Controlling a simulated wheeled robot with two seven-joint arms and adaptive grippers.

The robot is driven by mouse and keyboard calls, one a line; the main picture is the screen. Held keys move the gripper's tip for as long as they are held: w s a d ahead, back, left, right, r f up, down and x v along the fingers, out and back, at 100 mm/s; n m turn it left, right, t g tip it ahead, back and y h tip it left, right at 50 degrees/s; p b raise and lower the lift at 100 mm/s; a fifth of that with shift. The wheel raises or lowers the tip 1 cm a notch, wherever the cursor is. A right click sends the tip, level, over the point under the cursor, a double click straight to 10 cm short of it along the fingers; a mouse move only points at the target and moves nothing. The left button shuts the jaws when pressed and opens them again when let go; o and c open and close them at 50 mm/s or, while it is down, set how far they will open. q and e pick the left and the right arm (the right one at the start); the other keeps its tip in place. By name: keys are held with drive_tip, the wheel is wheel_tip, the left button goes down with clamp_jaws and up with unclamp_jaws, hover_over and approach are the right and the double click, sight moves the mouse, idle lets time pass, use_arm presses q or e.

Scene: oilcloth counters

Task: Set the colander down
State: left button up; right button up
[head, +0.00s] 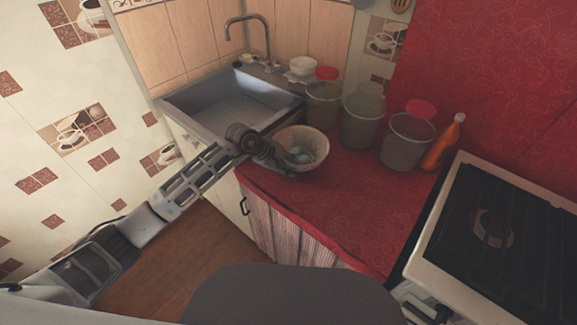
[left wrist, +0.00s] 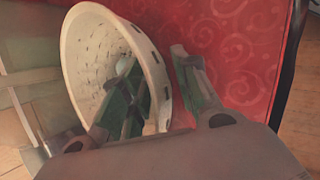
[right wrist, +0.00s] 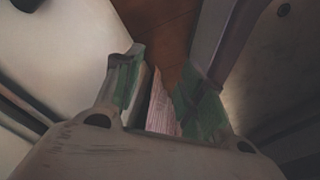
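The cream colander (head: 318,139) sits on the red counter, just right of the sink; it also shows in the left wrist view (left wrist: 85,55). Pale rounded items (head: 298,155) lie inside it. My left gripper (head: 262,150) is at the colander's near left side. In the left wrist view my left gripper (left wrist: 160,90) straddles the rim, one finger inside the bowl and the other outside. Red cloth shows between the outer finger and the wall, so the fingers are open. My right gripper (right wrist: 160,90) is open and empty, away from the colander.
The red oilcloth counter (head: 350,205) is clear in front of the colander. Several grey containers, one a bucket (head: 362,120), and an orange bottle (head: 443,143) stand behind. The metal sink (head: 235,105) is at left, the stove (head: 500,220) at right.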

drive_tip(key=shift+s+d, duration=0.1)
drive_tip(key=shift+s, duration=0.05)
use_arm(q)
drive_tip(key=shift+r, duration=0.1)
drive_tip(key=shift+s+a+r, duration=0.1)
drive_tip(key=shift+a+r, duration=0.2)
drive_tip(key=shift+r, duration=0.05)
drive_tip(key=v, duration=1.1)
use_arm(e)
drive_tip(key=shift+w, duration=0.45)
drive_tip(key=shift+s+f, duration=0.1)
drive_tip(key=shift+s, duration=0.15)
